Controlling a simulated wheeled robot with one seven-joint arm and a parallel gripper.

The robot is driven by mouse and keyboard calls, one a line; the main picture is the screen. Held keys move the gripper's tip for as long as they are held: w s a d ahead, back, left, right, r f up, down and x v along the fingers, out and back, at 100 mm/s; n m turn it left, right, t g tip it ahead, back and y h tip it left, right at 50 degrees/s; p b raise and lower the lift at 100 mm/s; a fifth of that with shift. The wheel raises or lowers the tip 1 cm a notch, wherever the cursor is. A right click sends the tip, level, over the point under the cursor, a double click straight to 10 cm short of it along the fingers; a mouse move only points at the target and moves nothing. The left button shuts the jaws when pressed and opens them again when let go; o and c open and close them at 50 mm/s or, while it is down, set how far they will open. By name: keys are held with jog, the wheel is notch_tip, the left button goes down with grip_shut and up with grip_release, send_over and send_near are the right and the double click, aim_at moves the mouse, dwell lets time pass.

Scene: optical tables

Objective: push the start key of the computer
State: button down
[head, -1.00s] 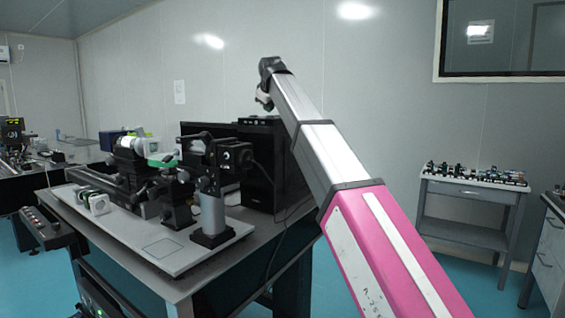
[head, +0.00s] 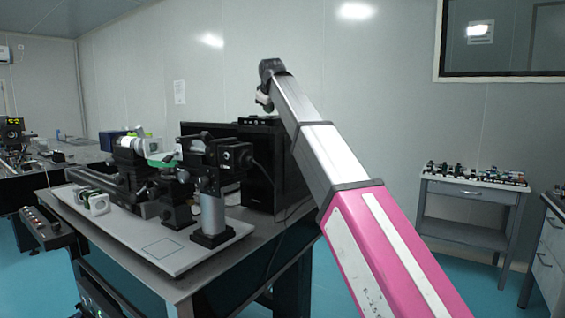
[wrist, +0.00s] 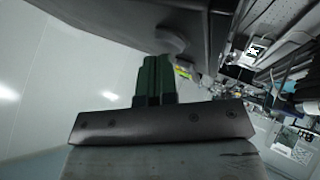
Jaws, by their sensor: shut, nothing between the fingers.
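The computer is a black tower (head: 258,170) standing on the optical table beside a dark monitor. My gripper (wrist: 154,62) is shut and empty, with its dark green fingers together in the wrist view. A dark grey surface (wrist: 110,15) with a rounded bump (wrist: 170,41) lies just beyond the fingertips. I cannot tell whether the bump is the start key or whether the fingers touch it. In the head view, the end of my arm is above and just behind the tower's top, and the fingers are not clearly seen.
The optical table (head: 182,286) carries a white board (head: 125,235) with optical mounts and a camera-like device (head: 236,155) in front of the tower. A grey side table (head: 465,212) with small parts stands at the right. Blue floor is free between them.

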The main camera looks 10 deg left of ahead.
jog(key=shift+f, duration=0.2)
jog(key=shift+r, duration=0.6)
jog(key=shift+r, duration=2.9)
